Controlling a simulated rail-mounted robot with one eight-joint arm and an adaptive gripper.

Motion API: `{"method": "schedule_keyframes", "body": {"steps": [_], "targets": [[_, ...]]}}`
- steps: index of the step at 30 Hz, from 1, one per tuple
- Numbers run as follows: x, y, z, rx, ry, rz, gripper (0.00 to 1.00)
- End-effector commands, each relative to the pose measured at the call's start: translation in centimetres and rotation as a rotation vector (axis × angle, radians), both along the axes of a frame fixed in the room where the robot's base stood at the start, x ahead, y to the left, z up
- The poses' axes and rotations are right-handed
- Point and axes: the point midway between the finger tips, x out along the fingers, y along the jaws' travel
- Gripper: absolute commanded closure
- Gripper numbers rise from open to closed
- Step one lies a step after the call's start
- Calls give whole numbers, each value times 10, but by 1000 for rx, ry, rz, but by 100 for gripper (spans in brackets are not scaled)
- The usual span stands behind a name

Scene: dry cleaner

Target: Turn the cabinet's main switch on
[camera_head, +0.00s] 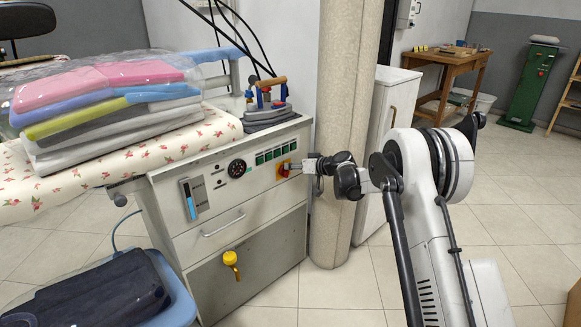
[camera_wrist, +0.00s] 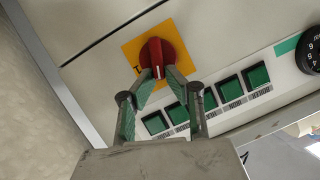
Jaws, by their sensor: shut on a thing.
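The cabinet (camera_head: 240,222) is a white ironing unit with a control panel on its front. The main switch is a red rotary knob (camera_wrist: 154,50) on a yellow plate (camera_wrist: 131,51); in the head view the yellow plate (camera_head: 283,169) shows at the panel's right end. My gripper (camera_wrist: 158,76) reaches the panel from the right in the head view. Its two fingers are closed around the lower part of the knob, one on each side. The knob's white pointer line shows between the fingertips. Most of the plate's markings are hidden or too small to read.
Green buttons (camera_wrist: 228,90) sit in a row beside the switch, with a black dial (camera_head: 236,168) further left. A beige column (camera_head: 346,120) and a white cabinet (camera_head: 395,105) stand right of the panel. Folded laundry (camera_head: 100,90) and an iron (camera_head: 266,100) are on top.

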Motion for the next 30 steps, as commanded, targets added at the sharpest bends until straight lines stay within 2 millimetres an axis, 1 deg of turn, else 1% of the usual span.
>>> {"method": "schedule_keyframes", "body": {"steps": [15,30], "targets": [[9,-9,-9,336,356,-1,100],[13,-13,-21,652,692,1,100]]}}
